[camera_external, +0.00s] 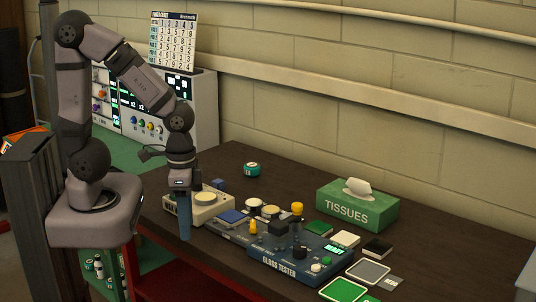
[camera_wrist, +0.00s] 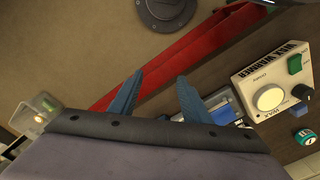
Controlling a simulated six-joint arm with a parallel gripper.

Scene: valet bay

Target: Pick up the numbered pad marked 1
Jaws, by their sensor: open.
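No numeral 1 is legible on any pad, so I cannot tell which is pad 1. My gripper (camera_external: 184,236) points down by the table's front edge, left of the pads. Its blue fingers stand apart and empty in the wrist view (camera_wrist: 161,76).
The wax warmer (camera_external: 208,207) stands just behind my gripper and shows in the wrist view (camera_wrist: 262,72). A green tissue box (camera_external: 350,212) stands at the back right. A grey tray (camera_external: 368,270) and a green tray (camera_external: 343,290) lie front right. The back left tabletop is mostly clear.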

